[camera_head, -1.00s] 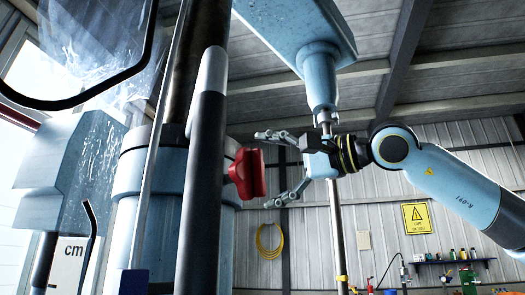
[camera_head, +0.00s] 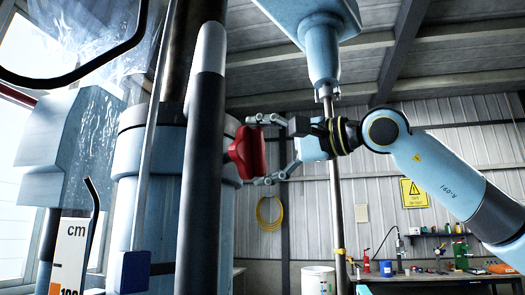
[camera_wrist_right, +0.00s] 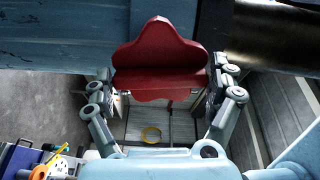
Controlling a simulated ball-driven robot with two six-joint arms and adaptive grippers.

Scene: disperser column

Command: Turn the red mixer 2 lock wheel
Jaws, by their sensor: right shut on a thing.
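The red mixer 2 lock wheel (camera_head: 247,153) sits on the right side of the light blue column housing (camera_head: 155,150) in the head view. My right gripper (camera_head: 260,150) reaches it from the right, one finger above and one below its rim. In the right wrist view the lobed red wheel (camera_wrist_right: 160,62) lies between the two fingers of my right gripper (camera_wrist_right: 163,90), which is shut on it. The wheel's far side, against the housing, is hidden. My left gripper is not in view.
A dark vertical pole with a grey top (camera_head: 203,150) stands in front of the column. A blue mixer head (camera_head: 318,50) with a thin shaft hangs above my right wrist. A workbench (camera_head: 440,276) with tools lies at the back right.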

